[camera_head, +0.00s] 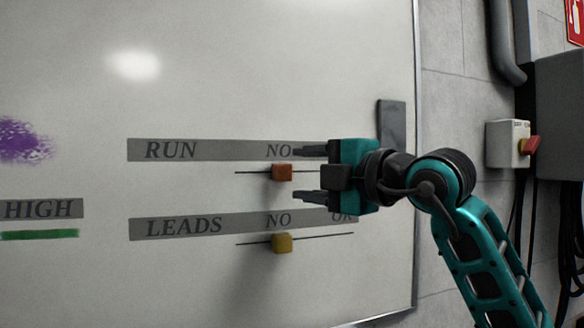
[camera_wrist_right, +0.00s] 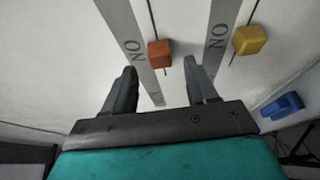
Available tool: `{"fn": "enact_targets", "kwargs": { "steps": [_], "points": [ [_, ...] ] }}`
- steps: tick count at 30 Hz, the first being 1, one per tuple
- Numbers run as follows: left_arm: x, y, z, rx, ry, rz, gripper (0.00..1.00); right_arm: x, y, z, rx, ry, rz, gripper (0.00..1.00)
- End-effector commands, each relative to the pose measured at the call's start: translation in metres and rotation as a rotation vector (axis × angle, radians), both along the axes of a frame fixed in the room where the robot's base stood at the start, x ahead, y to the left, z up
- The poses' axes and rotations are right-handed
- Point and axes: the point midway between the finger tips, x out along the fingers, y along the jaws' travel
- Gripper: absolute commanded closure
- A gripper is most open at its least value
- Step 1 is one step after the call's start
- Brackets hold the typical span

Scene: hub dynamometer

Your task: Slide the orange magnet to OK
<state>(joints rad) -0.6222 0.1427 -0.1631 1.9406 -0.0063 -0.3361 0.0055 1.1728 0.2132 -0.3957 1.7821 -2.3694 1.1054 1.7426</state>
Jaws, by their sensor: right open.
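The orange magnet (camera_head: 282,172) sits on a thin dark line below the grey RUN strip (camera_head: 205,150), under the word NO. The OK end of that row is hidden behind my right gripper. My right gripper (camera_head: 298,173) is open and empty, its two fingers pointing left toward the magnet. In the head view the magnet is just beyond the fingertips. In the right wrist view the orange magnet (camera_wrist_right: 159,53) appears ahead of the gap between the fingertips (camera_wrist_right: 162,68), apart from both. My left gripper is not in view.
A yellow magnet (camera_head: 282,243) sits on the line below the LEADS strip (camera_head: 185,226), under NO. A dark eraser-like block (camera_head: 392,124) is near the whiteboard's right edge. A box with a red knob (camera_head: 508,144) is on the wall. A blue object (camera_wrist_right: 282,105) shows in the wrist view.

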Motion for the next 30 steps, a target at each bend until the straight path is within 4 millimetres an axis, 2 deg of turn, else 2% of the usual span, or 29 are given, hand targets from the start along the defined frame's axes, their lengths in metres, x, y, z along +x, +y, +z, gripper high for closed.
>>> {"fn": "enact_targets", "kwargs": {
  "steps": [3,7,19,30],
  "points": [
    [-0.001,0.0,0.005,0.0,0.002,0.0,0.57,0.015,0.013,0.001,0.0,0.001,0.0,0.43],
    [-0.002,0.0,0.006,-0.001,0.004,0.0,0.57,0.024,0.022,0.001,0.001,-0.001,0.001,0.43],
    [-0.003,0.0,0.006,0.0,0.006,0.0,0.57,0.029,0.026,0.0,0.0,-0.001,0.0,0.44],
    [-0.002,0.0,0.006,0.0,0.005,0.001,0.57,0.029,0.026,0.0,0.0,0.0,0.0,0.79]
  ]
}}
